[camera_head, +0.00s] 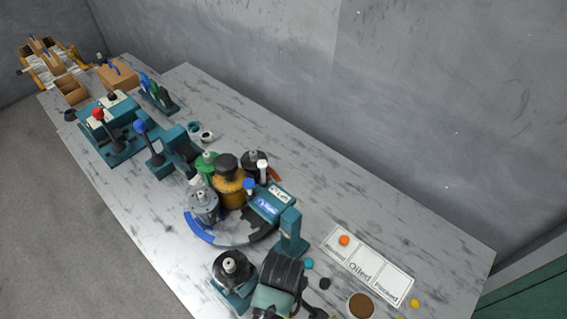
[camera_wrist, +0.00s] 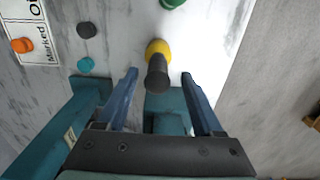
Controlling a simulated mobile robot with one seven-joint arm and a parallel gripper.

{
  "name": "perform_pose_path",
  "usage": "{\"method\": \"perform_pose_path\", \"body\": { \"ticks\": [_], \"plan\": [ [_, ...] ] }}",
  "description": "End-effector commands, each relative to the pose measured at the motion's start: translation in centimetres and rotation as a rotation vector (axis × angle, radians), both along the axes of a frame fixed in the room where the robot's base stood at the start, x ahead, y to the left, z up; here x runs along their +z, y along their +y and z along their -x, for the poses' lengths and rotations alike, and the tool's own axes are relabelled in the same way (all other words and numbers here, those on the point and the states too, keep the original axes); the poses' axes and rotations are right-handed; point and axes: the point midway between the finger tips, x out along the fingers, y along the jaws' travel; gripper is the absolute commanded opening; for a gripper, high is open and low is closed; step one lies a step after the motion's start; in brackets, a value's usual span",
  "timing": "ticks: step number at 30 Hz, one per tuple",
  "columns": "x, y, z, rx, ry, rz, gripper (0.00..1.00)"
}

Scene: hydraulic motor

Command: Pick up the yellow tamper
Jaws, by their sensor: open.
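The yellow tamper (camera_wrist: 158,49) is in the upper middle of the wrist view. It has a round yellow base on the marbled tabletop and a dark handle (camera_wrist: 158,74) pointing toward the camera. My gripper (camera_wrist: 160,75) is open, with its two blue fingers to the left and right of the handle in the picture. Nothing is seen between the fingers touching either one, and how far the handle reaches between them I cannot tell. In the head view I cannot clearly make out the tamper or the fingers.
A teal stand (camera_wrist: 70,117) lies close left of my gripper, with another teal part (camera_wrist: 165,105) behind the handle. Black (camera_wrist: 87,30), teal (camera_wrist: 85,64) and orange (camera_wrist: 21,46) pieces lie left, the orange one on a card (camera_head: 384,280). The bench's right edge is near.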

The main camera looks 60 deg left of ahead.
Motion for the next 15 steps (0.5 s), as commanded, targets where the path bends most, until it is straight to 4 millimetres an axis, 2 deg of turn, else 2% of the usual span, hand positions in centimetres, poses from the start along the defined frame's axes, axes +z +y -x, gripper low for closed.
{"method": "perform_pose_path", "body": {
  "ticks": [9,15],
  "plan": [
    [-3.8,0.0,-0.2,0.000,0.002,0.000,0.68],
    [-4.4,0.0,-0.2,-0.001,-0.001,-0.001,0.68]
  ]
}}
